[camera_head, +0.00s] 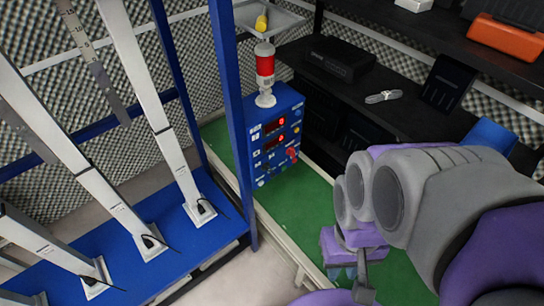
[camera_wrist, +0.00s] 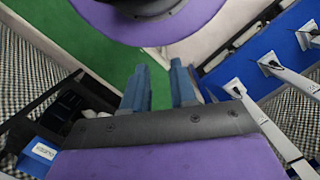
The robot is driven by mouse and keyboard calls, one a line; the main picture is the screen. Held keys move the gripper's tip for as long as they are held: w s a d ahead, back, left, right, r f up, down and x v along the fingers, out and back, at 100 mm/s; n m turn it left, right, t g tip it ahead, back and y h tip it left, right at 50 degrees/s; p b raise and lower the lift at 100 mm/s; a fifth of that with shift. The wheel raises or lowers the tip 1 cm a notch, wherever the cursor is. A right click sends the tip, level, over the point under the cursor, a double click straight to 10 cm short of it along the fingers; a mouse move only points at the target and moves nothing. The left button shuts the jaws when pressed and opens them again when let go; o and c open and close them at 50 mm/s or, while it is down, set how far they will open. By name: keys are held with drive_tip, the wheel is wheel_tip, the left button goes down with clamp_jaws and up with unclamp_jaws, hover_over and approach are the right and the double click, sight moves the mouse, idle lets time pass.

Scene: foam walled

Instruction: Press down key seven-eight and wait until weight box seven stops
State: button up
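A blue control box (camera_head: 254,165) with red lit displays, small labels and a red knob or switch stands on the green surface in the head view. The labels are too small to read, so I cannot tell which key is seven-eight. Several tall white columns (camera_head: 148,100) stand on a blue base at left; I cannot tell which part is weight box seven. My gripper (camera_head: 345,273) is low at right of centre, well apart from the control box. In the wrist view my gripper (camera_wrist: 158,82) has its two blue-grey fingers apart, with nothing between them.
A red beacon lamp (camera_head: 265,65) stands on the control box. A blue upright post (camera_head: 232,110) rises between the columns and box. Dark shelves (camera_head: 400,110) at right hold a black device, a pale cable bundle and an orange case (camera_head: 505,38). The green surface (camera_head: 300,205) is clear before the box.

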clamp_jaws()
idle(1.1)
